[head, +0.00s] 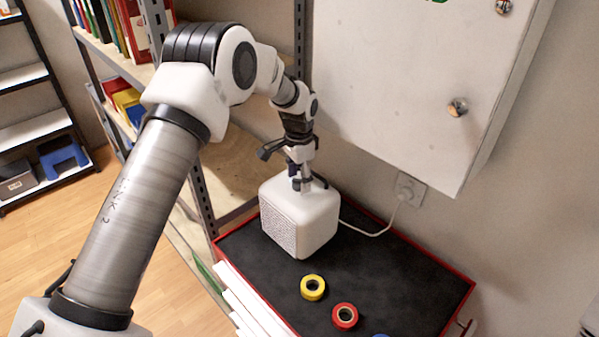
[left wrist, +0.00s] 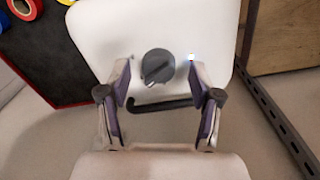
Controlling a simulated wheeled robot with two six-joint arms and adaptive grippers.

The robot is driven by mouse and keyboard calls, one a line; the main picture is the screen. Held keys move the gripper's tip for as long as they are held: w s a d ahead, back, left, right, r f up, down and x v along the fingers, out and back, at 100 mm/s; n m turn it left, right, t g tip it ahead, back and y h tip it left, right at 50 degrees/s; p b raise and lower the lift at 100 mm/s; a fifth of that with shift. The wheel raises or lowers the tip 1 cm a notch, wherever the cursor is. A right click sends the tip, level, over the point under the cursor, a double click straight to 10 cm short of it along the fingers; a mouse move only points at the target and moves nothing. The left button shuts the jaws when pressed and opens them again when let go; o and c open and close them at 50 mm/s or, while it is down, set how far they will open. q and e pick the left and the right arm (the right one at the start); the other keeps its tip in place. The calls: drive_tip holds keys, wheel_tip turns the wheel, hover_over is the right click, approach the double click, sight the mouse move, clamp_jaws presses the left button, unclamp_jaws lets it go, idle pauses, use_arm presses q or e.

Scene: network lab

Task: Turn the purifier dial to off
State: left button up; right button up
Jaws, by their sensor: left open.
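The purifier (head: 303,217) is a white rounded box with a perforated side, standing on the black top of a red-edged cart. Its white top (left wrist: 185,35) fills the upper middle of the left wrist view. The dark grey round dial (left wrist: 158,67) sits on that top, with a small lit spot (left wrist: 191,57) to its right. My left gripper (left wrist: 160,85) is open, its fingers on either side of the dial and apart from it. In the head view my left gripper (head: 301,186) is over the purifier's top and hides the dial. My right gripper is not in view.
Yellow tape (head: 313,287) and red tape (head: 345,316) rolls lie on the cart top (head: 400,285) in front of the purifier. A white cable (head: 375,233) runs to a wall socket (head: 410,189). A white wall cabinet (head: 410,80) hangs behind; a shelf rack stands left.

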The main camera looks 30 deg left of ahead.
use_arm(q)
drive_tip(key=shift+w+f, duration=0.35)
drive_tip(key=shift+f, duration=0.15)
drive_tip(key=shift+s+r, duration=0.15)
drive_tip(key=shift+s, duration=0.05)
drive_tip(key=shift+s+d+r, duration=0.1)
drive_tip(key=shift+s+r, duration=0.1)
drive_tip(key=shift+s, duration=0.05)
drive_tip(key=c, duration=0.4)
drive_tip(key=shift+s, duration=0.15)
drive_tip(key=c, duration=0.6)
drive_tip(key=shift+c, duration=0.8)
drive_tip(key=shift+f, duration=0.1)
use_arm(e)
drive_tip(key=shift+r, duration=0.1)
